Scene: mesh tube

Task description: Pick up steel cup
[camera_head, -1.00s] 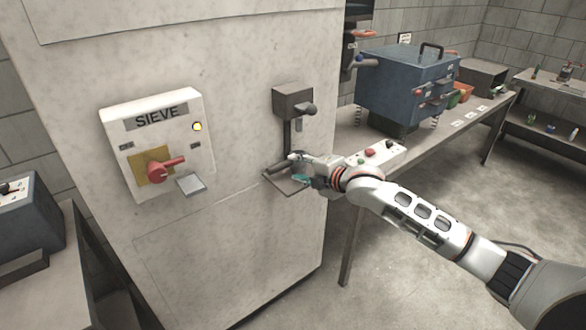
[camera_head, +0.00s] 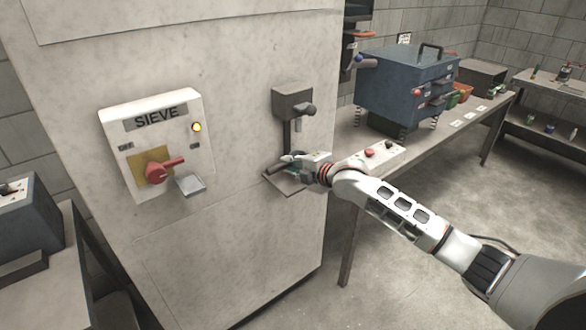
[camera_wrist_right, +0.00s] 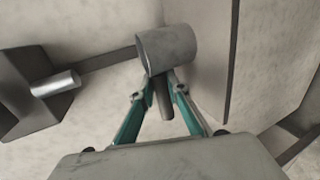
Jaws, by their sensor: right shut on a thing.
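The steel cup (camera_wrist_right: 167,48) is a grey cylinder with a thin handle (camera_wrist_right: 163,100), seen in the right wrist view. In the head view the cup (camera_head: 275,169) is small and partly hidden by my right gripper (camera_head: 292,163), at a small shelf (camera_head: 285,185) on the front of the large grey cabinet. In the right wrist view the teal fingers of my right gripper (camera_wrist_right: 157,85) are shut on the cup, one on each side of its handle. I cannot tell whether the cup still touches the shelf. My left gripper is not in view.
A dispenser box with a dark knob (camera_head: 294,103) sits above the shelf. A white SIEVE panel (camera_head: 157,143) with a red switch is to the left. A table with a blue machine (camera_head: 395,85) and a button box (camera_head: 373,153) stands to the right.

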